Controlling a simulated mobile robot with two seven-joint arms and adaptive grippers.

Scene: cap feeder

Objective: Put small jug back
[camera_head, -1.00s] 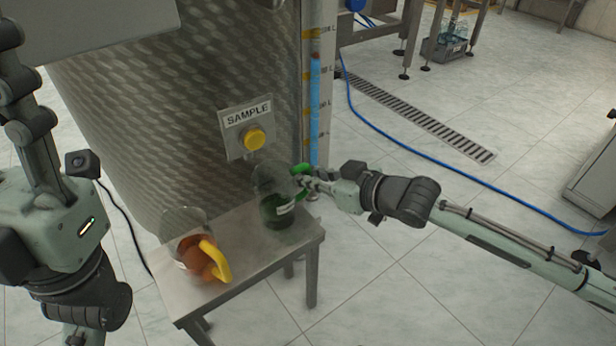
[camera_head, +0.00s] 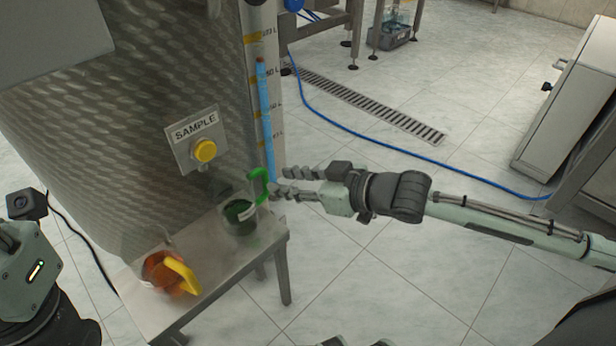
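A clear jug with green contents and a green handle (camera_head: 240,215) stands upright on the small metal table (camera_head: 205,290), near its right end. A second jug with orange contents and a yellow handle (camera_head: 162,272) stands at its left end. I cannot tell which is called small. My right gripper (camera_head: 280,181) is open and empty. Its fingers point left, with their tips just right of the green handle and apart from the jug. My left gripper (camera_head: 30,272) shows only partly at the left edge; its fingertips are out of frame.
A blue hose (camera_head: 400,155) lies on the floor. The floor right of the table is clear.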

